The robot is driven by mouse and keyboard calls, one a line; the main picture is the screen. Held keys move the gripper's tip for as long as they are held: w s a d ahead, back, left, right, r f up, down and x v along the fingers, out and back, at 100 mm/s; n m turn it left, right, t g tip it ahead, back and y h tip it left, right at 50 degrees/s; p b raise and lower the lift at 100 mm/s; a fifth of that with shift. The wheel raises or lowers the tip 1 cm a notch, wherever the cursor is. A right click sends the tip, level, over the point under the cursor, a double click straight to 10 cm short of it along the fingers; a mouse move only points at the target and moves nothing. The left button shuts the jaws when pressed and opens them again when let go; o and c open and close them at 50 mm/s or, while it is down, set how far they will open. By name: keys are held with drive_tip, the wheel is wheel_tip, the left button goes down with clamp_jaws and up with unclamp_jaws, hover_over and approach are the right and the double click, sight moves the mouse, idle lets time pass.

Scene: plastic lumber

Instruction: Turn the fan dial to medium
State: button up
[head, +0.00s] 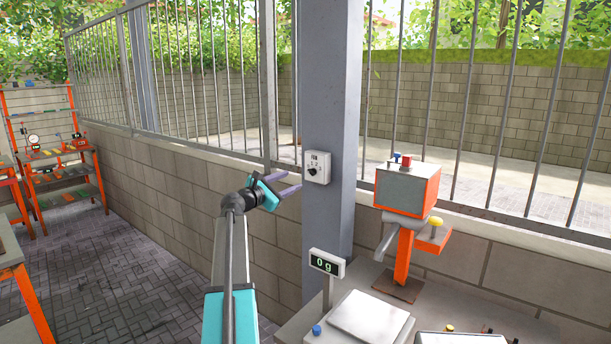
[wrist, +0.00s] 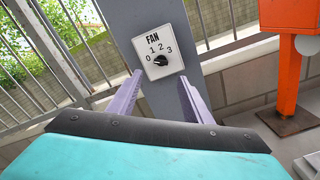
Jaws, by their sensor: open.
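The fan dial is a black knob (wrist: 160,60) on a white plate (head: 318,167) fixed to a grey post. In the wrist view the plate reads FAN, with 0, 1, 2 and 3 in an arc over the knob. The knob's pointer is too small to read surely. My gripper (head: 295,184) is open and empty, with its purple fingers just left of the post in the head view. In the wrist view my gripper (wrist: 160,88) has its fingers spread below the plate, one to each side of the knob, apart from it.
The grey post (head: 328,80) stands against a block wall with a metal fence. To the right are an orange machine (head: 408,187) with coloured buttons and a scale (head: 357,315) reading 0 g on a bench. Orange shelves (head: 60,170) stand far left. Paved floor lies open at left.

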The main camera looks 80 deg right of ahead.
sight(310, 173)
drive_tip(key=p+x, duration=0.2)
drive_tip(key=x, duration=0.8)
drive_tip(key=shift+d+f+p, duration=0.1)
drive_tip(key=shift+d+p, duration=0.05)
drive_tip(key=shift+p, duration=0.2)
drive_tip(key=c, duration=1.1)
drive_tip(key=shift+o, duration=0.2)
